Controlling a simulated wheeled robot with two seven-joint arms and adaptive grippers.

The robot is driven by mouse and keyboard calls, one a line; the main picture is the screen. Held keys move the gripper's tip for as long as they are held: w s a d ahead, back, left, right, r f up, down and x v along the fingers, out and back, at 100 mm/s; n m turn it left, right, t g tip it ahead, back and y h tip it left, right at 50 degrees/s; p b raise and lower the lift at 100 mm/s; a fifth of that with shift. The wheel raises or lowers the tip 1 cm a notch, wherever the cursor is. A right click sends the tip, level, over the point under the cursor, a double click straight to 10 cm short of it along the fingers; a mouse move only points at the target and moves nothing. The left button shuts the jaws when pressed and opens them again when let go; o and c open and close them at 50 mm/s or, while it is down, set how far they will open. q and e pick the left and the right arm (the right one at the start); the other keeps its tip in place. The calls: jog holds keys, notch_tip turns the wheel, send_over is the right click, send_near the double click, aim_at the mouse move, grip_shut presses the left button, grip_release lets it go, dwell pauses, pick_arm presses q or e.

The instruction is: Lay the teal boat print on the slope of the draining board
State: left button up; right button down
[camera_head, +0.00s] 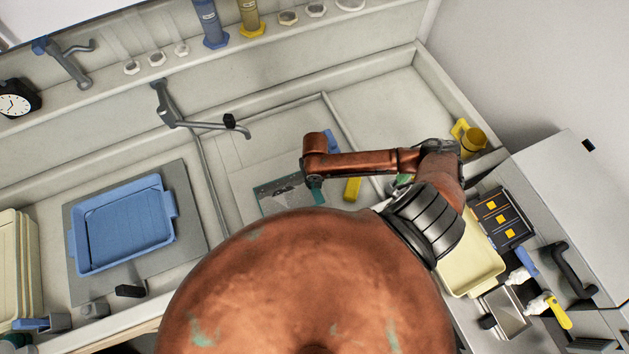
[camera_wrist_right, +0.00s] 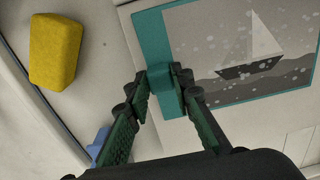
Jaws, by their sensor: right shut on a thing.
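The boat print (camera_head: 283,193) has a teal border and a grey picture of a sailing boat. It also shows in the right wrist view (camera_wrist_right: 240,50). My right gripper (camera_wrist_right: 161,78) is shut on the print's teal edge, with a finger on each side of a teal strip. In the head view the right gripper (camera_head: 314,184) is at the print's right end. A pale flat board (camera_head: 240,182) shows beneath and beside the print. I cannot tell whether the print touches it, or whether it is the draining board. My left gripper is not in view.
A yellow block (camera_head: 352,189) lies right of the gripper, and a blue object (camera_head: 330,140) is behind it. A grey tap (camera_head: 205,126) reaches over the sink. A blue tray (camera_head: 124,226) stands left, and a cream tray (camera_head: 470,258) right. My copper-coloured body hides the front middle.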

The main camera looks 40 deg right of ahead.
jog(key=shift+s+f, duration=0.1)
jog(key=shift+f, duration=0.5)
dwell(0.3)
jog(key=c, duration=1.6)
grip_release()
jog(key=shift+r+p, duration=0.2)
jog(key=shift+p, duration=0.1)
jog(key=shift+r+p, duration=3.9)
jog(key=shift+p, duration=0.85)
jog(key=shift+r, duration=0.1)
notch_tip(320, 180, up, 12)
jog(key=shift+d, duration=0.1)
